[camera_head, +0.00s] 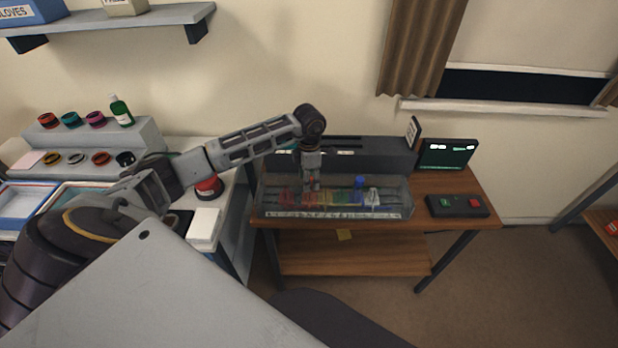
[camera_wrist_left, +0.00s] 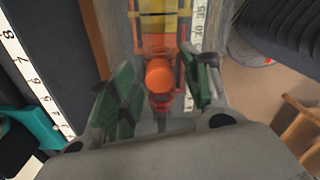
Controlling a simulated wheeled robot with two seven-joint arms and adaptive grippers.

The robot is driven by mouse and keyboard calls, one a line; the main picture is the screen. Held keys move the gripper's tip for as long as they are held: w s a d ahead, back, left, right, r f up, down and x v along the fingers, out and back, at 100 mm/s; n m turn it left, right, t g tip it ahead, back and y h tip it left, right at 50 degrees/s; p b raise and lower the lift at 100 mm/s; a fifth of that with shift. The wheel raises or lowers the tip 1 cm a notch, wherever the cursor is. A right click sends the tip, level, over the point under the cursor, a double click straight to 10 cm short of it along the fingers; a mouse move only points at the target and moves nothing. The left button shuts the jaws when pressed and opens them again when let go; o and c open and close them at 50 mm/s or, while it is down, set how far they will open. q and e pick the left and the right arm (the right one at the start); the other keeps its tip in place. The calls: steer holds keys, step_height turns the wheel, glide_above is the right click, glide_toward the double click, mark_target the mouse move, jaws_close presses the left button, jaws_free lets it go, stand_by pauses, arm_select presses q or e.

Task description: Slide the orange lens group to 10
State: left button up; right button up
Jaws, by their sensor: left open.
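A clear-sided bench (camera_head: 395,208) with a ruled scale along its front edge stands on the wooden table. Coloured lens groups sit in a row inside it, with a blue knob (camera_head: 359,181) toward the right. My left gripper (camera_head: 311,186) points down over the left part of the row. In the left wrist view, an orange knob (camera_wrist_left: 159,74) stands between the open fingers of my left gripper (camera_wrist_left: 160,90), with visible gaps on both sides. Yellow and orange parts (camera_wrist_left: 158,22) lie beyond it. The orange group's scale reading cannot be made out. My right gripper is not in view.
A dark housing (camera_head: 385,152) runs behind the bench. A screen (camera_head: 447,154) and a button box (camera_head: 457,206) with green and red buttons stand to the right.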

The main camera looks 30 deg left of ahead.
arm_select(q)
steer(key=c, duration=1)
jaws_close()
steer(key=shift+a, duration=0.1)
steer(key=shift+s+a+b, duration=0.25)
steer(key=shift+s+a, duration=0.4)
steer(key=shift+a, duration=0.45)
steer(key=shift+s+a+b, duration=0.2)
steer(key=shift+s+a, duration=0.45)
steer(key=shift+a, duration=0.4)
steer(key=shift+s+a+b, duration=0.25)
steer(key=shift+s+a, duration=0.4)
steer(key=shift+a, duration=0.45)
steer(key=shift+s+a, duration=0.25)
steer(key=shift+a, duration=0.2)
